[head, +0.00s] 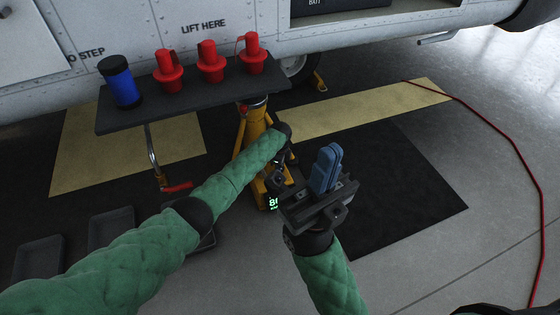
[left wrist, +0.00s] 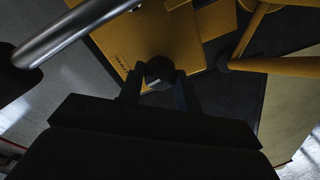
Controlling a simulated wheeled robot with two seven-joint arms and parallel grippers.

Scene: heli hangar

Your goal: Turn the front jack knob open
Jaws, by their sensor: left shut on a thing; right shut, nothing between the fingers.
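The yellow front jack (head: 246,140) stands under the aircraft, partly hidden behind my left arm and the dark shelf. In the left wrist view its yellow body (left wrist: 185,45) fills the top. A small dark round knob (left wrist: 160,71) sits between the fingers of my left gripper (left wrist: 158,88), which is shut on it. In the head view my left gripper (head: 280,165) is at the jack's right side, largely hidden by its own wrist, and the knob cannot be made out. My right gripper (head: 326,168), with blue fingers, is shut and empty, right of the jack.
A dark shelf (head: 118,123) holds a blue cylinder (head: 121,85) and several red plugs (head: 210,68). A metal lever with a red end (head: 177,187) hangs below it. Dark trays (head: 110,228) lie at lower left. A red hose (head: 510,145) crosses the floor at right.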

